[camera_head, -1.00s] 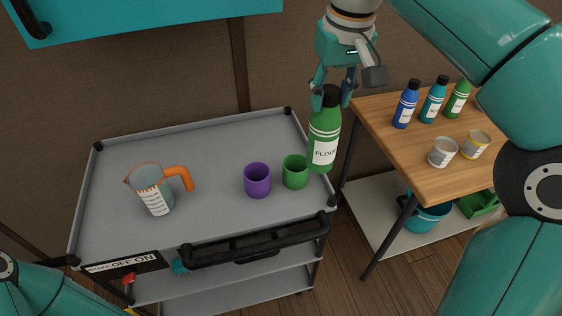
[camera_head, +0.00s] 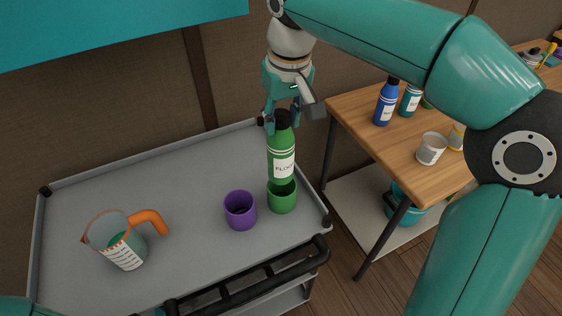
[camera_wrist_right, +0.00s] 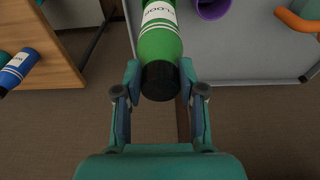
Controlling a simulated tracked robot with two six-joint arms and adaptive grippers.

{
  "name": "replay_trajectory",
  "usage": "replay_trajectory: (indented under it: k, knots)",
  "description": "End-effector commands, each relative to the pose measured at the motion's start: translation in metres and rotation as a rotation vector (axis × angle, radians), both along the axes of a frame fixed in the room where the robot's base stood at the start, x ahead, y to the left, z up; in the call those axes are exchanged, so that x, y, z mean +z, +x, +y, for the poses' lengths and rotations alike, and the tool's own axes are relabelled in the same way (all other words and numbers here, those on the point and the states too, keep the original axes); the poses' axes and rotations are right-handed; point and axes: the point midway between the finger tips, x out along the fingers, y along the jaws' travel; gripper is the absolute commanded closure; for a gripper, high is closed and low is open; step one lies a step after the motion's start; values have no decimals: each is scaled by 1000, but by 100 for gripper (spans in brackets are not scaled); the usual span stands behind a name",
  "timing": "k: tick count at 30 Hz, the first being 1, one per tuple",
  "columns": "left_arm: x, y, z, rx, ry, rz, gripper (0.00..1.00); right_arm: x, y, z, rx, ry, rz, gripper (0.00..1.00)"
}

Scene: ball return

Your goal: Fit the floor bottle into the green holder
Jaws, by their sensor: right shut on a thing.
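The green floor bottle (camera_head: 281,158), with a black cap and a white label, stands upright in the head view. My right gripper (camera_head: 283,121) is shut on it at the cap end, from above. The bottle also shows in the right wrist view (camera_wrist_right: 160,42), with the fingers (camera_wrist_right: 160,78) on both sides of its black cap. The green holder (camera_head: 282,201) stands on the grey cart, directly under the bottle. The bottle's lower end meets the holder's opening; how deep it sits I cannot tell. My left gripper is out of view.
A purple holder (camera_head: 240,211) stands just left of the green one. A measuring jug (camera_head: 122,245) with an orange handle is further left on the cart (camera_head: 185,178). A wooden table (camera_head: 362,112) with bottles and cups is at the right. The cart's back middle is clear.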

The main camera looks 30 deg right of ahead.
Motion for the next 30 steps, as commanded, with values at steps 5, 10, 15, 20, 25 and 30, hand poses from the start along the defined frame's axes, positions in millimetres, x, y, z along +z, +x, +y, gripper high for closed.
replay_trajectory:
  k: [5, 10, 15, 20, 25, 30]
  knots:
    - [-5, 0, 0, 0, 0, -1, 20, -44, -1, -1, 0, -1, 3, 100]
    - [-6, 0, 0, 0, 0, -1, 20, -64, 0, -1, -1, 0, 0, 100]
    - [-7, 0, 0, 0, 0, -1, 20, -77, -1, -1, -1, -1, 2, 100]
    - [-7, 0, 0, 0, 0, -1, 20, -99, -1, -1, -1, -2, 3, 100]
    - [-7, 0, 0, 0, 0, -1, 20, -105, -1, -1, -1, 0, 0, 100]
    - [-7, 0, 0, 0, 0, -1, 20, -105, -1, -1, -2, 0, 0, 52]
